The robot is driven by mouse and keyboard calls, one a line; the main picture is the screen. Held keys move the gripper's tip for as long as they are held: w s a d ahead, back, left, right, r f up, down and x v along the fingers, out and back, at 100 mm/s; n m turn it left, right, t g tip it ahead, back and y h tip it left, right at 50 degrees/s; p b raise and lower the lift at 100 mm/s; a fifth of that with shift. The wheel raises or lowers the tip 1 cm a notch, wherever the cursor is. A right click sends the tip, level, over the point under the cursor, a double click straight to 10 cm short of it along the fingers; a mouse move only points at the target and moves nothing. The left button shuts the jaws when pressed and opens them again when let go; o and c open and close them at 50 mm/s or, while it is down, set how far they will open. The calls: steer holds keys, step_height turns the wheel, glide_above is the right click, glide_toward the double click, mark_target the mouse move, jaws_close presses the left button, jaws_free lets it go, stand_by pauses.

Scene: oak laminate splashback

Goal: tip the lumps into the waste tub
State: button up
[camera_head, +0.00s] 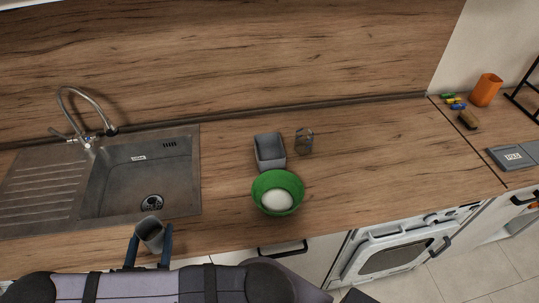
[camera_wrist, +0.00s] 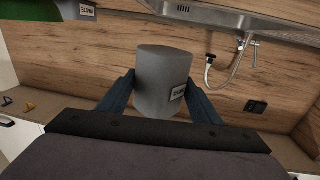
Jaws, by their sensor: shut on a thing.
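My gripper (camera_head: 149,250) is shut on a grey cup (camera_head: 149,231), with one finger on each side of it. The cup is in front of the sink's front edge, its dark mouth showing in the head view. In the wrist view the cup (camera_wrist: 163,75) fills the middle and bears a small label too blurred to read. I see no lumps in it; its inside is too dark to tell. A grey rectangular tub (camera_head: 270,164), probably the waste tub, stands on the counter to the right of the sink, well away from my gripper. Its inside looks empty.
A green bowl (camera_head: 262,200) holding a white rounded thing stands just in front of the tub. A small grey-brown container (camera_head: 304,141) stands right of the tub. The sink (camera_head: 135,190) and tap (camera_head: 88,110) are at left. An orange cup (camera_head: 487,89) is far right.

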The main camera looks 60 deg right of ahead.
steer(key=shift+d, duration=0.1)
stand_by(0.3)
steer(key=s+d+r+m+g+h, duration=0.1)
steer(key=s+d+m+g, duration=0.4)
steer(key=d, duration=0.8)
steer(key=s+d+r+m+g+h+b, duration=0.1)
steer(key=s+d+m+g, duration=0.35)
steer(key=d, duration=0.85)
steer(key=s+d+r+m+g+h, duration=0.1)
steer(key=s+d+m+g, duration=0.2)
steer(key=d+g, duration=0.75)
steer(key=w+d+r+t, duration=0.3)
steer(key=d+t, duration=0.2)
steer(key=d, duration=0.4)
steer(key=w+d+r+n+t, duration=0.1)
steer(key=w+n+t, duration=0.4)
steer(key=w, duration=0.8)
steer(key=shift+w+d+r+t+h, duration=0.25)
steer(key=shift+d+r+t, duration=0.2)
steer(key=shift+t, duration=0.65)
steer(key=shift+f, duration=0.15)
